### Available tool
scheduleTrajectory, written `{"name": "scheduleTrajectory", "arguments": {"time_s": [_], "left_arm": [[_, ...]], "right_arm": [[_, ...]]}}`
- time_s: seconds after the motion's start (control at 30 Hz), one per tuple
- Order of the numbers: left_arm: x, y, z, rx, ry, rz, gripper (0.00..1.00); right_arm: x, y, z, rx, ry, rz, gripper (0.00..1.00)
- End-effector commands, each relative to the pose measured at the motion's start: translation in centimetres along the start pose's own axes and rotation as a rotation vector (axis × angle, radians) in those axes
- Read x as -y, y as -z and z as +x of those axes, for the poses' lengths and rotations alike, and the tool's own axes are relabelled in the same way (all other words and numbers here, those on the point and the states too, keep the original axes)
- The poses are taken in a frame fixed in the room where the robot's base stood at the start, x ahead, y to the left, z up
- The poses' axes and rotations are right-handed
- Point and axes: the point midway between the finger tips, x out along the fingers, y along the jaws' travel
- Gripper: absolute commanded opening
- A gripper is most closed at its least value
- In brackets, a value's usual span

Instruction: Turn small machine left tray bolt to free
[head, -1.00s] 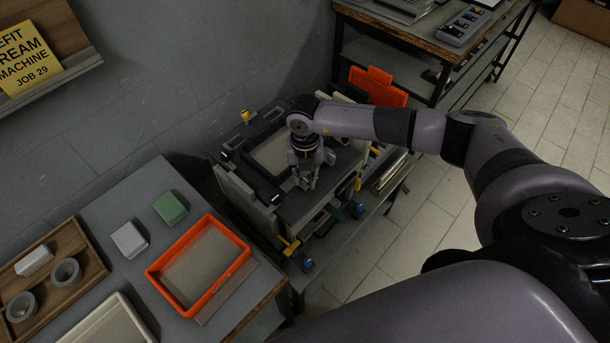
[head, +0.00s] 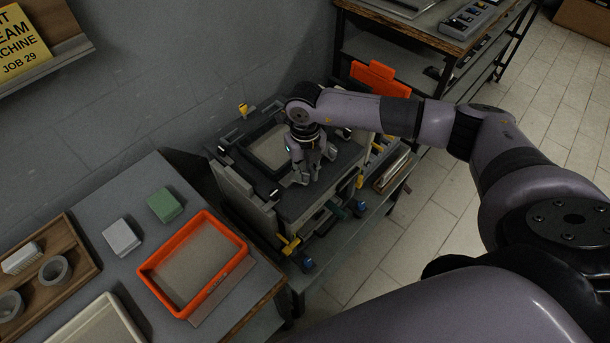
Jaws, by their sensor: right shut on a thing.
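The small machine (head: 328,187) is a dark grey box-like unit with a light panel framed in black on its top, standing on a low bench by the wall. My right gripper (head: 306,182) points down onto the machine's top, just right of the framed panel. It is shut on a small part there, taken to be the left tray bolt; the fingers hide that part, so its angle cannot be told. Yellow handles show at the machine's front corner (head: 289,244) and back corner (head: 243,110). My left gripper is not in view.
An orange tray (head: 240,262), a green block (head: 165,205) and a pale grey block (head: 121,237) are on the grey table at left. An orange panel (head: 372,77) stands behind the machine. A wooden-edged bench (head: 450,42) is at the back. The floor at right is clear.

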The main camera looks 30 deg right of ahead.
Motion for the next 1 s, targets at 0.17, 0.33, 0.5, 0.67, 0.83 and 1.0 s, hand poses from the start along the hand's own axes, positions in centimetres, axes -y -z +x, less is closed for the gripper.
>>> {"name": "scheduleTrajectory", "arguments": {"time_s": [0.17,0.33,0.5,0.67,0.83,1.0], "left_arm": [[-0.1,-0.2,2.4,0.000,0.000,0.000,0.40],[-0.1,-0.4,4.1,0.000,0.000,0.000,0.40],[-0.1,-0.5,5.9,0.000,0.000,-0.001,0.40],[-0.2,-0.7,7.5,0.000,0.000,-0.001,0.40],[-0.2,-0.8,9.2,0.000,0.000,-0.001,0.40],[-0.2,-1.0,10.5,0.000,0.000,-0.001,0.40]], "right_arm": [[0.1,-0.1,0.4,0.005,0.001,-0.166,0.00],[0.1,-0.1,0.4,0.005,0.002,-0.328,0.00],[0.1,-0.1,0.4,0.005,0.002,-0.489,0.00],[0.1,-0.1,0.4,0.005,0.003,-0.639,0.00],[0.1,-0.2,0.4,0.005,0.003,-0.795,0.00],[0.1,-0.2,0.2,0.005,0.004,-0.929,0.00]]}}
